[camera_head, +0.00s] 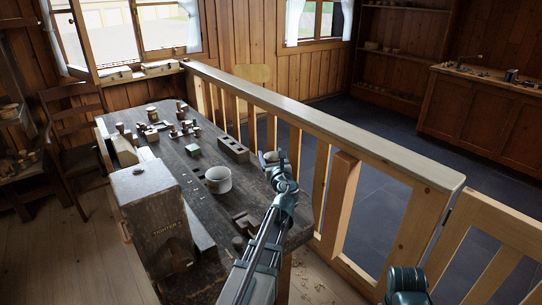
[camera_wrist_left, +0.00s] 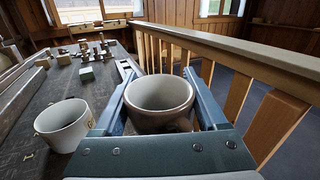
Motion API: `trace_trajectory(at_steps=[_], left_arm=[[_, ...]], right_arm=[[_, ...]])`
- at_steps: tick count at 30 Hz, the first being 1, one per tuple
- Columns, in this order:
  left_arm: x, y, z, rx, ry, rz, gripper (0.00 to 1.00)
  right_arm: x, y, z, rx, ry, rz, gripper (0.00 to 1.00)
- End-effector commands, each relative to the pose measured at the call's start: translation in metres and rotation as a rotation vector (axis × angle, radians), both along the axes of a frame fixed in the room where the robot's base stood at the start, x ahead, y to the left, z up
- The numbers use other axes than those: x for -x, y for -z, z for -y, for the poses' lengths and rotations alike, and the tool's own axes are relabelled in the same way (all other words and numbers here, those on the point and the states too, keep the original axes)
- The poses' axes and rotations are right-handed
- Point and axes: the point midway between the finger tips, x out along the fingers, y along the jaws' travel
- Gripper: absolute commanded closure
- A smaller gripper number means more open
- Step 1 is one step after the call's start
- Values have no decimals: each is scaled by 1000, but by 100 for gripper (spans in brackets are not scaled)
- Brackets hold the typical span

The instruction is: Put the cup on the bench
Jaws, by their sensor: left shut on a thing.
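My left gripper (camera_head: 279,163) is shut on a cup (camera_head: 268,157), which is partly hidden by the gripper in the head view. In the left wrist view the round, pale-rimmed cup (camera_wrist_left: 160,94) sits upright between the two blue fingers of the gripper (camera_wrist_left: 163,74). The dark wooden bench (camera_head: 205,150) runs below and to the left, and the held cup is at its right edge, near the railing. I cannot tell how high the cup is above the bench. My right gripper is not in view.
A second, white cup (camera_head: 218,180) stands on the bench, left of the held one. A block with holes (camera_head: 233,150), a green block (camera_head: 193,150), several spools and a big box (camera_head: 155,220) also occupy the bench. A wooden railing (camera_head: 330,125) runs along its right side.

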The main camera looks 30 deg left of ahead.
Motion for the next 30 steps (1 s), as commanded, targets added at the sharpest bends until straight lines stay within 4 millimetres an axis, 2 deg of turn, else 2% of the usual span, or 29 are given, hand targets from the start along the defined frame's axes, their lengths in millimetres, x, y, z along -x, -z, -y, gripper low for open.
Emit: trace_trajectory(at_steps=[5,8,11,18,22,25,30], left_arm=[[0,-6,0,0,0,0,85],[0,-18,0,0,0,0,85],[0,-37,0,0,0,0,85],[0,-96,0,0,0,0,85],[0,-122,0,0,0,0,85],[0,-129,0,0,0,0,85],[0,-128,0,0,0,0,85]], right_arm=[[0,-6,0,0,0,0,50],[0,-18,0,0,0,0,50],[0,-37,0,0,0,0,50],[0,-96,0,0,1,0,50],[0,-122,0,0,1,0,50],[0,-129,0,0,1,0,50],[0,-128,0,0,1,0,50]])
